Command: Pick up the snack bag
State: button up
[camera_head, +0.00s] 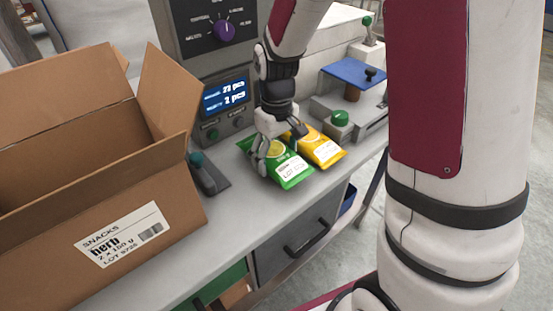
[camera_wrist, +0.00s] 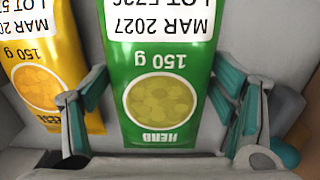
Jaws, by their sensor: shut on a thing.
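A green snack bag (camera_head: 291,170) marked "HERB" and 150 g lies on the grey bench in the head view, beside a yellow snack bag (camera_head: 322,148). My gripper (camera_head: 280,155) is over the green bag from above with a finger on each side of it. In the wrist view the green bag (camera_wrist: 158,75) sits between the two fingers, and my gripper (camera_wrist: 160,115) is shut on it. The yellow bag (camera_wrist: 45,70), marked 150 g, lies just outside the left finger there. I cannot tell whether the green bag touches the bench.
An open cardboard box (camera_head: 150,190) labelled "SNACKS herb" stands at the left. A weigher panel with a lit display (camera_head: 226,96) rises behind the bags. A blue plate (camera_head: 355,72) stands at the back right. The bench front (camera_head: 235,225) is clear.

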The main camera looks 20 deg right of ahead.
jog(key=shift+r, duration=0.85)
jog(key=s+r+p, duration=0.1)
jog(key=s+p, duration=0.1)
jog(key=s, duration=1.1)
jog(key=shift+s+p, duration=0.35)
jog(key=shift+p, duration=0.05)
jog(key=shift+s+r+p, duration=0.2)
jog(key=shift+p, duration=0.65)
jog(key=s+p, duration=0.1)
jog(key=p, duration=0.4)
jog(key=shift+s+f, duration=0.1)
jog(key=shift+s, duration=0.25)
